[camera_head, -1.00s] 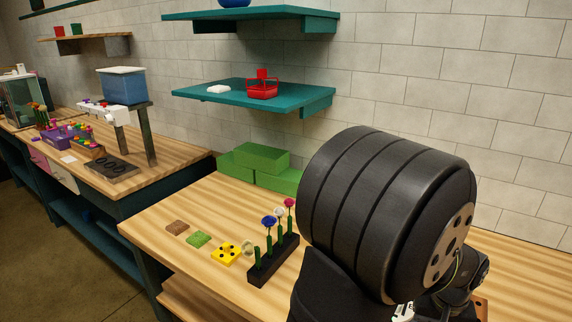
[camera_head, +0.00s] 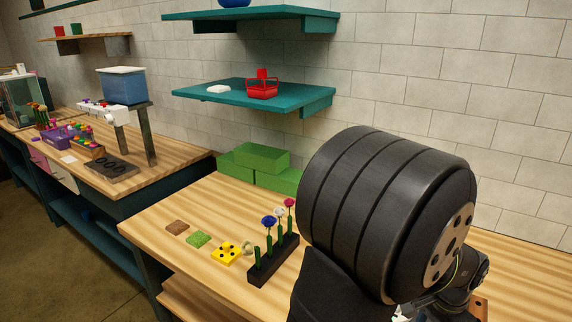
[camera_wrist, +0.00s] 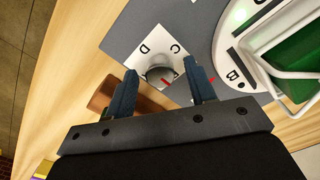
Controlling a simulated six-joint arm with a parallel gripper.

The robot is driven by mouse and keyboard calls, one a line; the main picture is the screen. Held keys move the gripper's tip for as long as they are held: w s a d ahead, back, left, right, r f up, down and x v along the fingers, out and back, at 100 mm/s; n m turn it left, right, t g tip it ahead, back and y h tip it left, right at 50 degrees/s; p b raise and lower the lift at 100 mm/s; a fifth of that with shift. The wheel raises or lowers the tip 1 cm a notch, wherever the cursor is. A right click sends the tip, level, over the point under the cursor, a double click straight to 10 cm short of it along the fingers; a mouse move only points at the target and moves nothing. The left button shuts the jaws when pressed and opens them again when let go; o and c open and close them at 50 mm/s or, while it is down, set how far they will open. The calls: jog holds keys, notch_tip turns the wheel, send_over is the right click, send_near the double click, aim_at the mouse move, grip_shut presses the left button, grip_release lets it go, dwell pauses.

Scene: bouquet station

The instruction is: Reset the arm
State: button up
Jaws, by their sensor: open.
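My gripper (camera_wrist: 163,92) shows in the wrist view with its two dark fingers apart and nothing between them in their grasp. Beyond the fingertips is a round grey knob (camera_wrist: 160,72) with a red mark, on a white plate lettered C and D (camera_wrist: 148,58). I cannot tell whether the fingers touch the knob or are only above it. In the head view my arm fills the right side and my gripper is hidden behind it.
A teal shelf (camera_head: 215,102) hangs above. In the wrist view a green-and-white device (camera_wrist: 285,55) is at right.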

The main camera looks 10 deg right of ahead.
jog(key=shift+m, duration=0.4)
jog(key=o, duration=1.1)
notch_tip(320, 180, up, 20)
jog(key=w+d+r+n+t+h, duration=0.1)
jog(key=w+d+n+t+h, duration=0.1)
jog(key=n+t+h, duration=0.35)
notch_tip(320, 180, down, 9)
jog(key=w+d+n+g+y, duration=0.1)
jog(key=w+d+g+y, duration=0.1)
jog(key=shift+w+d+f+n, duration=0.15)
jog(key=shift+w+d+n, duration=0.2)
jog(key=shift+w, duration=0.05)
jog(key=v, duration=1)
